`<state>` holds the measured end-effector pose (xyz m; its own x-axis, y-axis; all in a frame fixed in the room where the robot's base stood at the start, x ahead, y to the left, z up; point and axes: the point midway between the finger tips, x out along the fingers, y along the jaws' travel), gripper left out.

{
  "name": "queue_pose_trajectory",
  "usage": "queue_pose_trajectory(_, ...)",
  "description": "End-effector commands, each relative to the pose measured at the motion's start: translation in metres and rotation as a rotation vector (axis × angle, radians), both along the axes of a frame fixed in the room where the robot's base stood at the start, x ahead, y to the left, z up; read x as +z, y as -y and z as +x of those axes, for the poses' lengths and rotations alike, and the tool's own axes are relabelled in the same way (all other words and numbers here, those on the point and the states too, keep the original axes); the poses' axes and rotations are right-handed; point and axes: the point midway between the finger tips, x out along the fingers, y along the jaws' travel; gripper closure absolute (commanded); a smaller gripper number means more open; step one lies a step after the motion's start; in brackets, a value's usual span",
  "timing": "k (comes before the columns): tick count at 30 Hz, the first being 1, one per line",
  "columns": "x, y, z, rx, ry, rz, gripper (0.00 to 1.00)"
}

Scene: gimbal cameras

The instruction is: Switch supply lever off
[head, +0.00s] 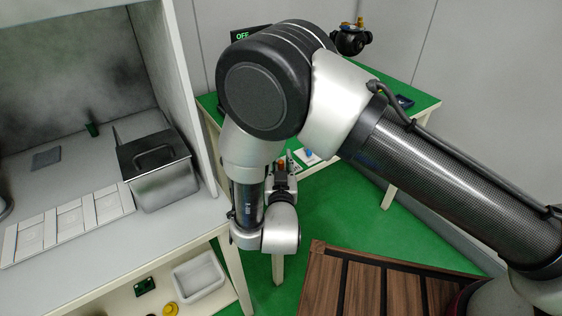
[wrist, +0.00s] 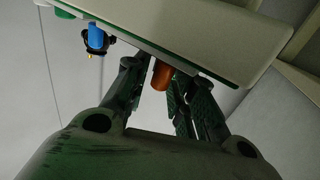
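My gripper is at the end of the bent arm and points toward a green-topped table (head: 425,100); my arm partly hides it in the head view. In the wrist view my gripper (wrist: 160,80) has its two dark fingers apart, with an orange handle (wrist: 162,73) between their tips. I see a gap on its left side; whether the right finger touches it is unclear. An orange piece (head: 281,163) also shows beside the gripper in the head view. A blue handle (head: 309,152) stands on a white plate, and a blue piece shows in the wrist view (wrist: 97,37). Which handle is the supply lever is not marked.
A dark display (head: 243,36) reads OFF on the table's far side. A black device with orange fittings (head: 350,40) stands there. A bench (head: 180,220) at left holds a metal box (head: 165,185); a white bin (head: 198,275) is below. A wooden slatted surface (head: 350,285) lies in front.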

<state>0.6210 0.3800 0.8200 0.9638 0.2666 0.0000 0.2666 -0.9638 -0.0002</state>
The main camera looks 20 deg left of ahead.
Motion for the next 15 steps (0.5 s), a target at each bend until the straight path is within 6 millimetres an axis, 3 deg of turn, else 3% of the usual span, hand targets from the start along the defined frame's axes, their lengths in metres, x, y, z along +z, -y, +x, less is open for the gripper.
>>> queue_pose_trajectory(1,0.0,0.0006,0.0001,-0.002,0.0,0.0,0.9)
queue_pose_trajectory(3,0.0,0.001,0.0003,-0.003,0.0,-0.001,1.0)
queue_pose_trajectory(15,0.0001,-0.0002,0.0007,-0.1,0.002,0.001,1.0)
